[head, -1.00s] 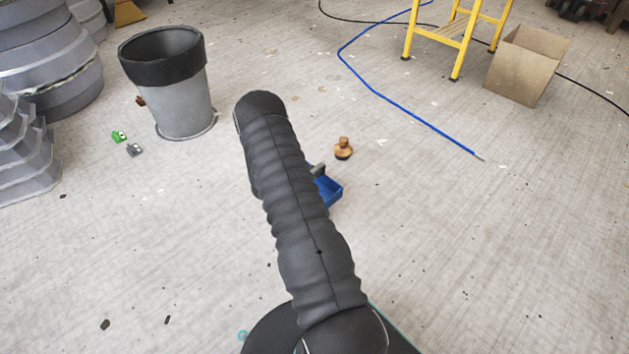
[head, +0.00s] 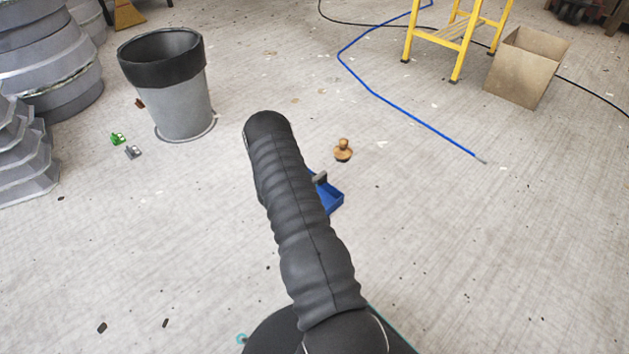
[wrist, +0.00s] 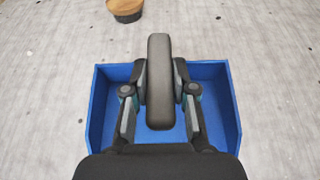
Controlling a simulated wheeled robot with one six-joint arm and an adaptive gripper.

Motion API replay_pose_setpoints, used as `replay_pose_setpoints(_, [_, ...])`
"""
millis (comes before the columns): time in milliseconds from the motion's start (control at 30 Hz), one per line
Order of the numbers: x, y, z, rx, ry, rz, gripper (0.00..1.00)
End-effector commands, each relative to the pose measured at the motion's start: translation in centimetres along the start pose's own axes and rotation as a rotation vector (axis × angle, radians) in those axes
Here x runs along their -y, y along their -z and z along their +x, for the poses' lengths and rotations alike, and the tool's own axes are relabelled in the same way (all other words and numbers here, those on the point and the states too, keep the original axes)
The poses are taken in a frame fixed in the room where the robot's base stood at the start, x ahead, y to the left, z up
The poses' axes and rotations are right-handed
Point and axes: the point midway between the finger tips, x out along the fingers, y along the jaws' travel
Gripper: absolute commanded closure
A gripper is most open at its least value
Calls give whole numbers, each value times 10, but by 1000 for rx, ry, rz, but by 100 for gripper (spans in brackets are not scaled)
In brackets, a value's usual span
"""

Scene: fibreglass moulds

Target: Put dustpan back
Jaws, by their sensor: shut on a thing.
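The blue dustpan (wrist: 211,85) fills the lower middle of the wrist view, with its dark handle (wrist: 158,60) pointing up the picture. My gripper (wrist: 160,90) is shut on the handle, one finger on each side. In the head view the dustpan (head: 331,197) shows only in part to the right of my arm, which hides the rest. My gripper is mostly hidden there too. I cannot tell whether the dustpan touches the floor.
A wooden knob-like object (head: 343,150) lies on the floor just beyond the dustpan. A grey bin (head: 182,103) with small green and grey pieces beside it stands at left, near stacked grey moulds (head: 45,60). A blue hose (head: 400,108), yellow ladder (head: 458,40) and cardboard box (head: 524,70) are at the back right.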

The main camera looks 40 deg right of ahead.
Motion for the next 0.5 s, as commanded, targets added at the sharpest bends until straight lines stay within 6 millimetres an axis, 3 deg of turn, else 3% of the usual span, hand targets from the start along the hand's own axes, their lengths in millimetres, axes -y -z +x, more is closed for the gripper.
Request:
replay_pose_setpoints(33, [0, 2, 1, 0, 0, 0, 71])
replay_pose_setpoints(133, [0, 1, 0, 0, 0, 0, 49])
replay_pose_setpoints(500, [0, -3, -1, 0, 0, 0, 49])
